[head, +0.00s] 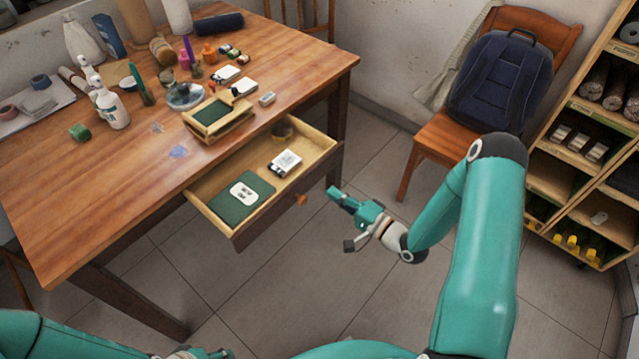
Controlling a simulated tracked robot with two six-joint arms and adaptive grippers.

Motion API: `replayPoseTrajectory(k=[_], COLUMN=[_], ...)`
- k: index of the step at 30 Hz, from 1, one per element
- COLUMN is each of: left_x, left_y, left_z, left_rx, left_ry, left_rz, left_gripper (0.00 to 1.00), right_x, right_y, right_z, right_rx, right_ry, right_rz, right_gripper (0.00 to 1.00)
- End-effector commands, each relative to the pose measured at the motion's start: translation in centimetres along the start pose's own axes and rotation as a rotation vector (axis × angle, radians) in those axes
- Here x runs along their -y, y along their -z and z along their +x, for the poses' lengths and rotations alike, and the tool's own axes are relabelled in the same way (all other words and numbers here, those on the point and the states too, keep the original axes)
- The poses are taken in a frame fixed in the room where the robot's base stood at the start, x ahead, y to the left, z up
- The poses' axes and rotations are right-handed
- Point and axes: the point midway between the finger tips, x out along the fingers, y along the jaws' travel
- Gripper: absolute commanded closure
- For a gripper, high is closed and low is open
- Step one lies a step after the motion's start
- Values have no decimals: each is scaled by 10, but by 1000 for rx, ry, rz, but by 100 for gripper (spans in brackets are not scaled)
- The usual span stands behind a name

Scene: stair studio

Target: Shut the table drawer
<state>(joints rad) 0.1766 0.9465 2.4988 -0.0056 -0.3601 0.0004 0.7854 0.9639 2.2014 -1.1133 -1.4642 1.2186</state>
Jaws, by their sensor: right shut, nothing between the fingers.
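The table drawer (222,221) stands pulled out from under the front edge of the wooden table (95,205). Its dark front panel (268,217) carries a small orange-brown knob (301,199). Inside lie a green notebook (233,207) with a white label, a small white box (285,163) and a round dark item (282,131) at the back. My right gripper (337,195) is shut and empty, just right of the drawer front and knob, with a small gap showing in this view. My left arm shows only at the bottom edge; its gripper (207,353) is mostly cut off.
The tabletop holds bottles, jars, a small wooden tray (226,128) and other clutter. A wooden chair (437,137) with a dark blue backpack (503,82) stands at the back right. A shelf unit (565,166) stands at the far right. Tiled floor before the drawer is clear.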

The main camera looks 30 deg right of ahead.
Motion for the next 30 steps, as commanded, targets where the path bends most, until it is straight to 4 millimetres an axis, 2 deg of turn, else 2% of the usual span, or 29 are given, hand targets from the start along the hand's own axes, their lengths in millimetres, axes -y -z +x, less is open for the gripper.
replayPoseTrajectory(k=[3,9,21,22,30], left_x=[-2,-2,-2,-3,-1], left_y=[0,0,0,0,0], left_z=[-4,-7,-7,-7,-3], left_rx=[0,0,0,1,0], left_ry=[0,0,0,0,0], left_rz=[0,0,0,2,0], left_gripper=[54,54,54,54,54], right_x=[2,0,0,0,-1], right_y=[-1,-1,0,-6,7], right_z=[23,46,52,54,54], right_rx=[4,1,-2,1,-18], right_ry=[2,0,-1,-1,0], right_rz=[-1,0,0,2,-1], right_gripper=[100,100,100,100,100])
